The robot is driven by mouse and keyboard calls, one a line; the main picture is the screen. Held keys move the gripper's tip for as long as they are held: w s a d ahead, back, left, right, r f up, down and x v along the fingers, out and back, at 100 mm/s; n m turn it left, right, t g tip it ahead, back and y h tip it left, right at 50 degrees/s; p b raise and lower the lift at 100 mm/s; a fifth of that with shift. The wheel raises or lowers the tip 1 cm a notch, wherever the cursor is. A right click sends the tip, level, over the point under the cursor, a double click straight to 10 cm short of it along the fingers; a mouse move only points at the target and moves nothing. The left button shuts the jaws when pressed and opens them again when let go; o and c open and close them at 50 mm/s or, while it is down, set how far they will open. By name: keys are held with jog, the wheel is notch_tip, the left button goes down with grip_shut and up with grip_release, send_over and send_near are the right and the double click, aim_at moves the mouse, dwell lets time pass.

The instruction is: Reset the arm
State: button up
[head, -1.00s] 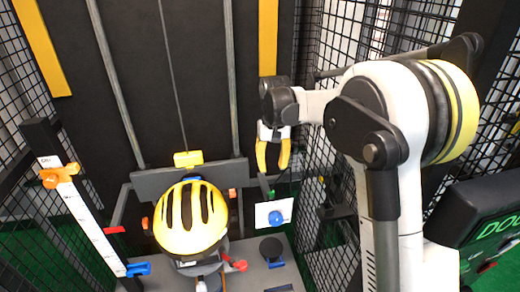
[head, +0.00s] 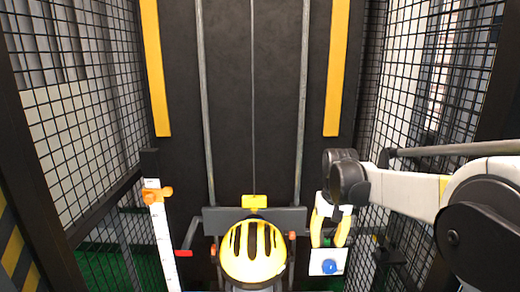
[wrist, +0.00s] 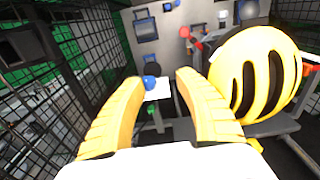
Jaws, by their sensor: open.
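My gripper (head: 329,230) hangs at the right of the tower in the head view, its two yellow fingers pointing down. In the wrist view its fingers (wrist: 168,85) are spread apart with nothing held between them. A yellow helmet with black slots (head: 253,252) sits on the drop carriage left of my gripper; it also shows at the right in the wrist view (wrist: 255,72). A blue knob on a white plate (head: 328,266) lies below the fingertips in the head view. The gripper appears apart from the helmet.
A white scale post with an orange clamp (head: 158,195) stands at the left. A grey crossbar with a yellow block (head: 254,202) hangs on a cable behind the helmet. Black mesh fences (head: 75,100) close both sides. The dark back panel has vertical rails.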

jog(key=s+r+t+b, duration=0.3)
jog(key=s+t, duration=0.1)
jog(key=s, duration=1.5)
jog(key=s+f+t+b, duration=0.1)
jog(key=s+f+t, duration=0.1)
jog(key=s+f, duration=0.2)
jog(key=s, duration=0.3)
jog(key=shift+s+a+f, duration=0.15)
jog(key=shift+s+f, duration=0.1)
jog(key=shift+f, duration=0.05)
